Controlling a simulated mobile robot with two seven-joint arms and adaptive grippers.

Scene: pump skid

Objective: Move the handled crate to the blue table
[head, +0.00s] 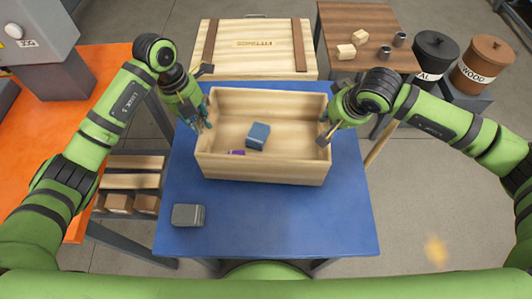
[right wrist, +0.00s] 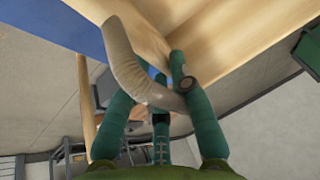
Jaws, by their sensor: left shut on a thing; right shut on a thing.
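The handled crate (head: 262,170) is an open wooden box at the far half of the blue table (head: 270,220). A blue block (head: 258,136) and a small purple piece (head: 236,153) lie inside it. My left gripper (head: 206,120) is shut at the crate's left end, on the handle there, which is mostly hidden. My right gripper (head: 325,125) is at the right end. In the right wrist view its fingers close around a pale curved handle (right wrist: 128,65) beside the crate's wall (right wrist: 225,35). I cannot tell whether the crate's bottom touches the table.
A grey block (head: 188,215) sits at the blue table's near left. A lidded wooden box (head: 254,44) stands behind. A brown table (head: 358,22) with small blocks and cylinders is at the back right, near two labelled bins (head: 484,62). An orange table (head: 100,65) is left. The table's front right is clear.

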